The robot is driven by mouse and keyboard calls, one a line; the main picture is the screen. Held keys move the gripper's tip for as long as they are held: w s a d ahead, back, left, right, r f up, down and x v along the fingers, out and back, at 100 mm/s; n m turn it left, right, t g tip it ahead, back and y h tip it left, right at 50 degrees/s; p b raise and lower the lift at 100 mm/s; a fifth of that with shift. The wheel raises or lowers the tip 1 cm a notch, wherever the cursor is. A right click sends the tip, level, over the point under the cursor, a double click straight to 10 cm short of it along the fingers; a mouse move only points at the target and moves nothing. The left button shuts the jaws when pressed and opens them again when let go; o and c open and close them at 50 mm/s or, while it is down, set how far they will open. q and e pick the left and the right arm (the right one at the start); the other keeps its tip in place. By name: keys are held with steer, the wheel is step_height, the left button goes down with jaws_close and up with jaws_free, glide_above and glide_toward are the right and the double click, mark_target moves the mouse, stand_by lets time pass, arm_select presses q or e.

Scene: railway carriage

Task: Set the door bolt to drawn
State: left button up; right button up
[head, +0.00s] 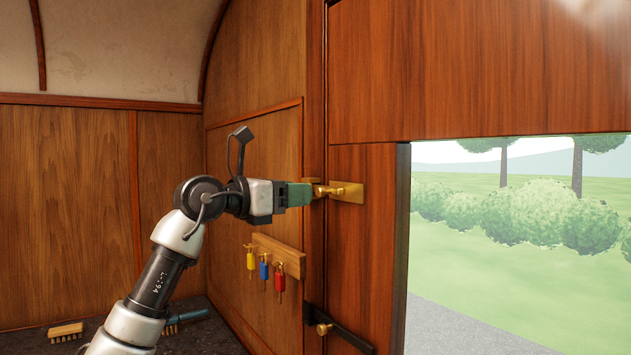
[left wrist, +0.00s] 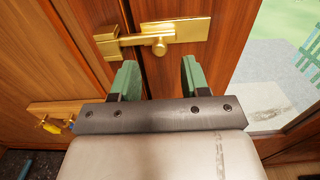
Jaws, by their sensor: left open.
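The brass door bolt (head: 347,192) is mounted on the wooden door near its left edge. In the left wrist view its plate (left wrist: 185,30) sits on the door, and its rod reaches left to a brass keeper (left wrist: 106,43) on the frame. A round knob (left wrist: 160,48) stands out from the rod near the plate's left end. My left gripper (head: 310,194), with green fingers, is open at the bolt. In the left wrist view its fingertips (left wrist: 158,62) lie to either side of the knob, just below it, apart from it. My right gripper is not in view.
A black latch bar (head: 340,330) with a brass knob is lower on the door. Brushes (head: 66,331) lie at the lower left. The window opening (head: 520,240) is to the right.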

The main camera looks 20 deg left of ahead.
mark_target(318, 191)
arm_select(q)
steer(key=p+x, duration=0.1)
steer(key=x, duration=0.3)
steer(key=shift+d+r+p, duration=0.15)
steer(key=shift+r+p, duration=0.05)
steer(key=shift+p, duration=0.1)
steer(key=shift+w+d+f, duration=0.15)
steer(key=shift+w+d, duration=0.15)
steer(key=shift+w, duration=0.15)
jaws_close()
